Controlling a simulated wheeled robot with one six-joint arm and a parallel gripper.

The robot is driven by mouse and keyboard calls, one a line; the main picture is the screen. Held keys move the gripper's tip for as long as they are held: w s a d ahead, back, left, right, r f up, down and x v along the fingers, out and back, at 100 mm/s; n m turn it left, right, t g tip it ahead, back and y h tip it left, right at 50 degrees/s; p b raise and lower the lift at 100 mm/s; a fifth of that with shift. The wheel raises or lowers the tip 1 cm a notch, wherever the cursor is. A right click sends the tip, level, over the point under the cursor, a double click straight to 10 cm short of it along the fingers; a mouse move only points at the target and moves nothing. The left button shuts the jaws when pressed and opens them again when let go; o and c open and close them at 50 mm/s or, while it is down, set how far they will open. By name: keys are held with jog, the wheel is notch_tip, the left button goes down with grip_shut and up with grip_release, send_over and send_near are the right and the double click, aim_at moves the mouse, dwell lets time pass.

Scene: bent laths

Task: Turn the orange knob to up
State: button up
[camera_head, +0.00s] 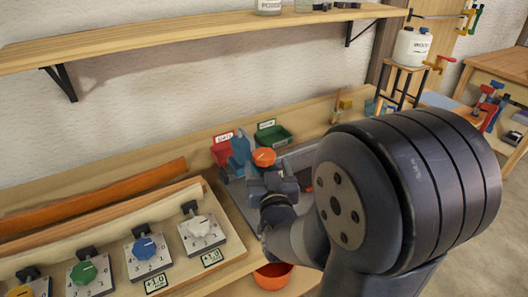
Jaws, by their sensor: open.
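A yellow-orange knob (20,291) is at the bottom left corner, partly cut off by the frame, on the sloping wooden panel (110,250). Its pointer direction cannot be told. It stands in a row with a green knob (84,272), a blue knob (145,247) and a white knob (200,226), each on a grey plate. My gripper (262,178) is open, right of and beyond the panel, well away from the yellow-orange knob. A round orange piece (263,157) shows by the gripper; I cannot tell what it is. My arm covers the right middle.
A red bin (221,151) and a green bin (273,137) stand behind the gripper. A curved orange-brown lath (95,198) lies behind the panel. A shelf (180,38) runs above, with free room between.

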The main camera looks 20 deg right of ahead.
aim_at(265, 159)
jog(key=shift+w+d+p, duration=0.2)
jog(key=shift+w, duration=0.8)
jog(key=shift+w+d+p, duration=0.15)
jog(key=shift+w+d, duration=0.05)
jog(key=shift+w, duration=0.85)
jog(key=shift+w+d+p, duration=0.2)
jog(key=shift+w, duration=0.8)
jog(key=c, duration=1)
jog(key=shift+o, duration=0.2)
